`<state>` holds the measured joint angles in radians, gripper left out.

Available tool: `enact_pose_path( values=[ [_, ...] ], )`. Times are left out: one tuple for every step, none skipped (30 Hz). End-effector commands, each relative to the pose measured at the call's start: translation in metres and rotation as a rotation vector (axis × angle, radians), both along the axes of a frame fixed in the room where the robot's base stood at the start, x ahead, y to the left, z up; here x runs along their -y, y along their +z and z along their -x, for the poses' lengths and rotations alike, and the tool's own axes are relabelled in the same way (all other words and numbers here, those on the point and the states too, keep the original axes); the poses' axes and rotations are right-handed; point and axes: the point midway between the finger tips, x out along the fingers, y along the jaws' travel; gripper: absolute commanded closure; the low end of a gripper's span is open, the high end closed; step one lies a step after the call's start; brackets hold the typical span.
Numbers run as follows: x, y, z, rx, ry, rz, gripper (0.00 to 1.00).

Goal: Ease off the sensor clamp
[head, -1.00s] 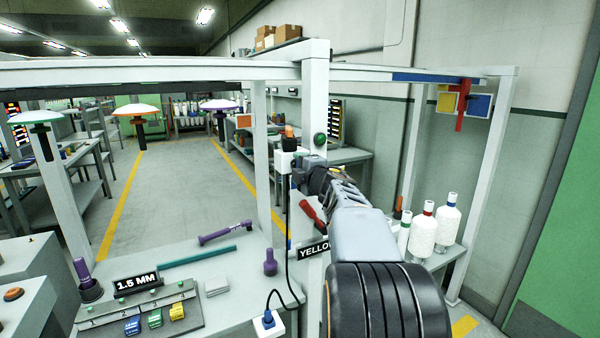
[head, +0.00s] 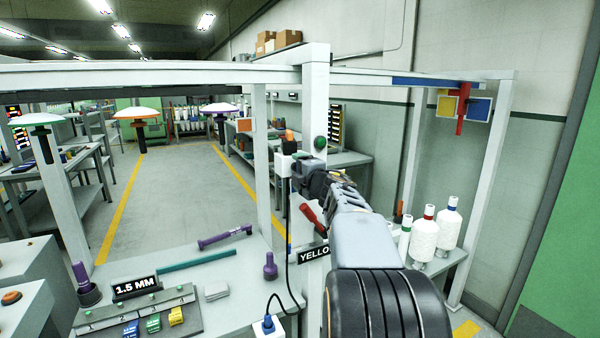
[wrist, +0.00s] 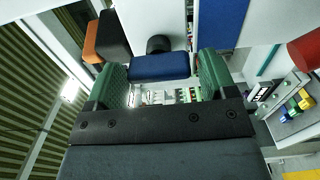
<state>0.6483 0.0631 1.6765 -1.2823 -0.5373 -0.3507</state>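I take the sensor clamp to be the fitting on the white post, with a blue block (wrist: 160,67) and a black round knob (wrist: 158,44) behind it in the wrist view. My gripper (wrist: 163,75) has green finger pads, one on each side of the blue block. The fingers are apart, with a narrow gap on the right; whether the left pad touches is unclear. In the head view my gripper (head: 318,168) is at the post and hides the blue block. A white box (head: 287,164) with a black and orange top sits just left of it.
A red handle (head: 310,215) hangs below my gripper, above the "YELLOW" sign (head: 312,254). The workbench (head: 215,270) at left carries purple tools and colored blocks. White bottles (head: 424,238) stand on the right.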

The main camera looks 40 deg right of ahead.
Motion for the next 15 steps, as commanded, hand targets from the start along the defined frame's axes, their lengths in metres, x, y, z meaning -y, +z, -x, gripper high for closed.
enact_pose_path(
  values=[
    [0.000, 0.000, 0.000, 0.000, 0.000, -0.001, 0.17],
    [0.000, 0.000, 0.000, 0.000, 0.000, -0.001, 0.15],
    [0.000, 0.000, 0.000, 0.000, 0.000, -0.001, 0.15],
    [0.000, 0.000, 0.000, 0.000, 0.000, -0.001, 0.15],
    [0.000, 0.000, 0.000, 0.000, 0.000, -0.002, 0.15],
    [0.000, 0.000, 0.000, 0.000, 0.000, -0.002, 0.15],
    [0.000, 0.000, 0.000, 0.001, 0.000, -0.002, 0.15],
    [0.000, 0.000, 0.000, 0.001, 0.000, -0.002, 0.15],
    [0.000, 0.000, 0.001, 0.001, 0.000, -0.002, 0.15],
    [0.000, 0.000, 0.002, 0.001, -0.001, -0.002, 0.15],
    [0.000, 0.000, 0.003, 0.001, -0.001, -0.002, 0.15],
    [0.000, 0.001, 0.007, 0.001, -0.002, -0.002, 0.15],
    [-0.001, 0.001, 0.010, 0.002, -0.002, -0.001, 0.15],
    [-0.001, 0.001, 0.014, 0.002, -0.003, -0.001, 0.15],
    [-0.002, 0.000, 0.020, 0.002, -0.004, -0.002, 0.15]
  ],
)
